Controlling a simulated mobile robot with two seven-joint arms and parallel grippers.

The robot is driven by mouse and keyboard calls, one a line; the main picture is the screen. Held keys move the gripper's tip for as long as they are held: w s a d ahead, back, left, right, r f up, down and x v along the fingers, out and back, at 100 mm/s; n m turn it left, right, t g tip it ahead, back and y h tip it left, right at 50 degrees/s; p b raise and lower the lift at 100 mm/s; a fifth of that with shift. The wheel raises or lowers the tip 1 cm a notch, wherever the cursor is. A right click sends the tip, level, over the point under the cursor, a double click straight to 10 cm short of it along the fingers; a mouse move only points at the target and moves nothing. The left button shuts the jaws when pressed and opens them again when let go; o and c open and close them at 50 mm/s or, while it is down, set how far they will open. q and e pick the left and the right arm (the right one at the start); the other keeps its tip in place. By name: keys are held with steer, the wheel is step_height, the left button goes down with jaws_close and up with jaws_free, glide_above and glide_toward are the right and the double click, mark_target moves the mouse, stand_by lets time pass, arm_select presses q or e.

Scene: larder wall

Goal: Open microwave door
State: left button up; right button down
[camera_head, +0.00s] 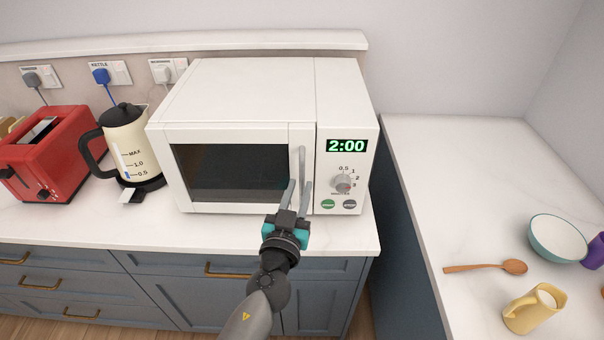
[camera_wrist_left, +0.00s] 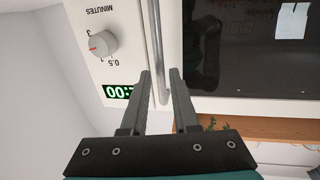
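The white microwave (camera_head: 240,90) stands on the counter. Its door (camera_head: 230,172), with a dark window, is shut. The upright grey door handle (camera_head: 301,160) is at the door's right edge; it also shows in the wrist view (camera_wrist_left: 158,45). My left gripper (camera_head: 298,183) is at the lower part of the handle, its fingers apart. In the wrist view the handle's end lies between the fingers of my left gripper (camera_wrist_left: 160,74), with no clear grip on it. My right gripper is out of view.
The control panel (camera_head: 345,185) with a dial is right of the handle. A cream kettle (camera_head: 128,145) and a red toaster (camera_head: 50,150) stand left of the microwave. The right counter (camera_head: 450,180) holds a bowl (camera_head: 557,240), wooden spoon (camera_head: 490,267) and yellow jug (camera_head: 530,310). Counter space before the microwave is clear.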

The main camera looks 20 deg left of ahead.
mark_target(301, 182)
arm_select(q)
steer(key=shift+w+a, duration=0.15)
steer(key=shift+w, duration=1.6)
jaws_close()
